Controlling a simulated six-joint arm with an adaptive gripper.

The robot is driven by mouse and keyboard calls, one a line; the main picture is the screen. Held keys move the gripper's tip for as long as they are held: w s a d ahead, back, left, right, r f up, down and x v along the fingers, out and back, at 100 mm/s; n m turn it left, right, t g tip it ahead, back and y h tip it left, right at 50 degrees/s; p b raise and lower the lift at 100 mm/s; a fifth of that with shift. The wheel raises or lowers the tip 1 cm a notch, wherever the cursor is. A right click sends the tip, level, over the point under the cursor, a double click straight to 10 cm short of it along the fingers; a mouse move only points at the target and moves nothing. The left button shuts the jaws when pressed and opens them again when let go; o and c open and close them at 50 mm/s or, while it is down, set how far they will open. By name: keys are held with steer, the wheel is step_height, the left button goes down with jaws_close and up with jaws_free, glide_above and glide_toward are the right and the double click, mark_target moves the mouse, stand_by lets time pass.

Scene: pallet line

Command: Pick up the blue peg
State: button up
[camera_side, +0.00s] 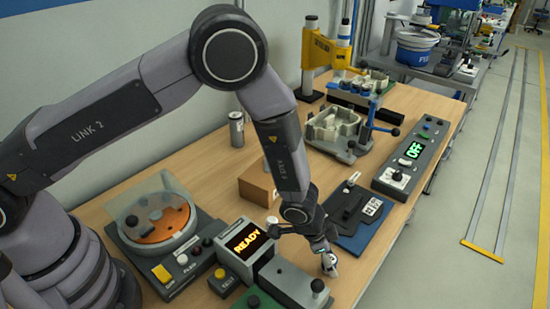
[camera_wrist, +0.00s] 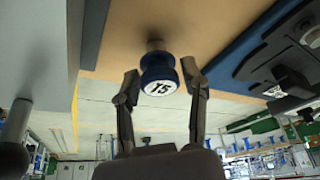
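The blue peg (camera_wrist: 156,71) shows in the wrist view, with a white end face marked "15" and a short grey stem against the wooden table. My gripper (camera_wrist: 158,74) has its two fingers on either side of the peg. Narrow gaps show between the fingers and the peg, so the fingers look open around it. In the side view my gripper (camera_side: 328,262) is low over the front of the bench, beside the grey-green block. The peg cannot be made out clearly there.
A blue plate with black parts (camera_side: 354,215) lies to the right. A cardboard box (camera_side: 257,185) and can (camera_side: 237,129) stand behind.

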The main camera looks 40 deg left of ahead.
jaws_close()
steer(key=shift+r, duration=0.1)
